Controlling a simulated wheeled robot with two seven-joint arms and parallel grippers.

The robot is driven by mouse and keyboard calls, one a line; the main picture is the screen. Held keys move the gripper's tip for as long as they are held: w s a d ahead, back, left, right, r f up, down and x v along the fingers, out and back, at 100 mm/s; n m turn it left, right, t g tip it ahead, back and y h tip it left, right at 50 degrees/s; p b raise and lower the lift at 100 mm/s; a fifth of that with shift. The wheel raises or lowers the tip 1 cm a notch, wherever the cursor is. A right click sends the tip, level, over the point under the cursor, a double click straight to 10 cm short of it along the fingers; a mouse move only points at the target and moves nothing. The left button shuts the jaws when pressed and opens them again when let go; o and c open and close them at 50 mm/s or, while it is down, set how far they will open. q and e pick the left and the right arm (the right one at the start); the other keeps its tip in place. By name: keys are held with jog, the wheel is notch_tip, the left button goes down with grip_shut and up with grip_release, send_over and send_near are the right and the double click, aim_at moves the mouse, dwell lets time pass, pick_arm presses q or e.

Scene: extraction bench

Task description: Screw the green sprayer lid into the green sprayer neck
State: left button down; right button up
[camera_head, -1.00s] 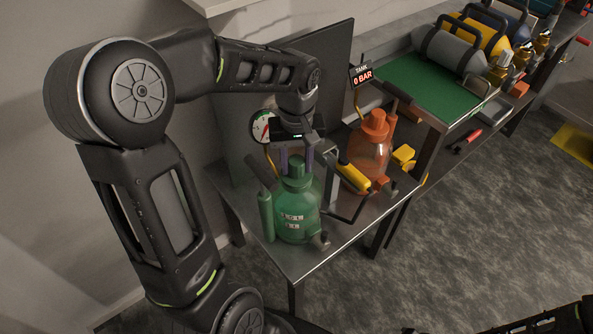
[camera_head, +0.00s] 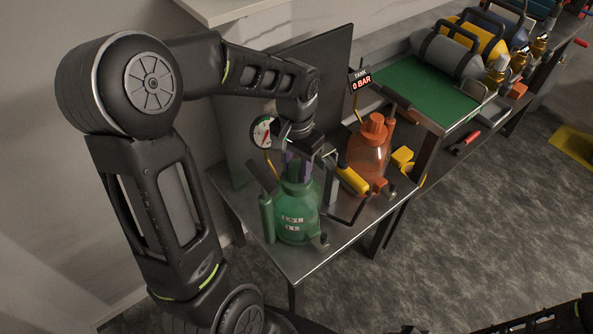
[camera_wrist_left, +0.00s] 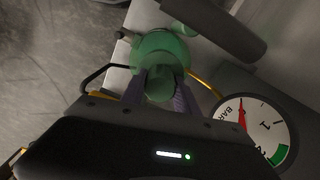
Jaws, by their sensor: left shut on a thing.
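The green sprayer (camera_head: 297,215) stands upright on the metal table at the centre of the head view. My left gripper (camera_head: 298,172) points down over its neck, with its fingers at the top of the bottle. In the left wrist view, the purple-grey fingers (camera_wrist_left: 160,92) are shut on the green lid (camera_wrist_left: 160,84), one on each side. The lid is in line with the green sprayer body (camera_wrist_left: 158,46) beyond it. The neck is hidden behind the lid and fingers, so I cannot tell how deep the lid sits. My right gripper is not in view.
An orange sprayer (camera_head: 368,155) stands right of the green one, with a yellow-handled tool (camera_head: 352,179) between them. A pressure gauge (camera_head: 264,132) is close behind my gripper. A dark panel (camera_head: 235,120) stands at the back.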

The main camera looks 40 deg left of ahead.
pick_arm(q)
jog(key=m+p, duration=0.1)
jog(key=m, duration=0.4)
jog(key=shift+r+m+p, duration=0.15)
jog(key=shift+m+p, duration=0.15)
jog(key=shift+p, duration=0.1)
jog(key=m+p, duration=0.1)
jog(key=m, duration=0.2)
jog(key=shift+m, duration=0.3)
jog(key=m+p, duration=0.4)
jog(key=m, duration=0.3)
jog(key=shift+m, duration=0.8)
jog(key=shift+f+m, duration=0.25)
jog(key=shift+m, duration=0.25)
jog(key=c, duration=0.9)
grip_release()
